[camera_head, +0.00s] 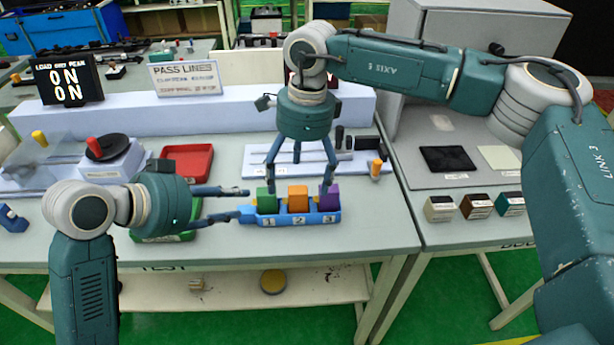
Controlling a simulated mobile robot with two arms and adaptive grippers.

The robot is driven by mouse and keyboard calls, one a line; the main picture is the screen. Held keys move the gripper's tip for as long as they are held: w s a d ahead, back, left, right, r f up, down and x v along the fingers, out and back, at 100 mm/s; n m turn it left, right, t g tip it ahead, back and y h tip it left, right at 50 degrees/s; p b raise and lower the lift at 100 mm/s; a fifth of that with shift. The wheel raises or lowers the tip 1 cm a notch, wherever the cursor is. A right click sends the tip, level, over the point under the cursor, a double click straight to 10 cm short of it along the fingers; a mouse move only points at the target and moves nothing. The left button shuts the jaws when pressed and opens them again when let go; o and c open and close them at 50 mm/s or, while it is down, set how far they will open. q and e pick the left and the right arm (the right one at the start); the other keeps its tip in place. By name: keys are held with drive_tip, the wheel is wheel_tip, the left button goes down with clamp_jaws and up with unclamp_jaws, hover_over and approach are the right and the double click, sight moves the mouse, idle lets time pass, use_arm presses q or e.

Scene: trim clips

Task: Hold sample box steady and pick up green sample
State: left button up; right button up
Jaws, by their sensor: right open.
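The blue sample box (285,221), with slots labelled 1, 2 and 3, sits on the table near its front edge. The green sample (266,203) is in slot 1, an orange sample (298,200) in slot 2 and a purple sample (331,197) in slot 3. My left gripper (244,203) reaches in from the left, its fingers apart beside the box's left end; contact is unclear. My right gripper (301,184) points down over the box, fingers wide apart, one by the green sample and one by the purple. It holds nothing.
A red tray (187,161) and a green tray (150,239), partly hidden by my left arm, lie left of the box. Several small blocks (476,206) sit on the right table. The table right of the box is clear.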

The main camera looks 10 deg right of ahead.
sight(307, 210)
drive_tip(key=shift+s+d+f+h, duration=0.15)
drive_tip(key=shift+d+f+h, duration=0.15)
drive_tip(key=shift+d, duration=0.15)
drive_tip(key=shift+s+d+f+h, duration=0.15)
drive_tip(key=shift+d+h, duration=0.15)
drive_tip(key=shift+d, duration=0.15)
wheel_tip(307, 210, down, 11)
drive_tip(key=shift+r, duration=0.15)
drive_tip(key=c, duration=1.3)
drive_tip(key=shift+o, duration=0.2)
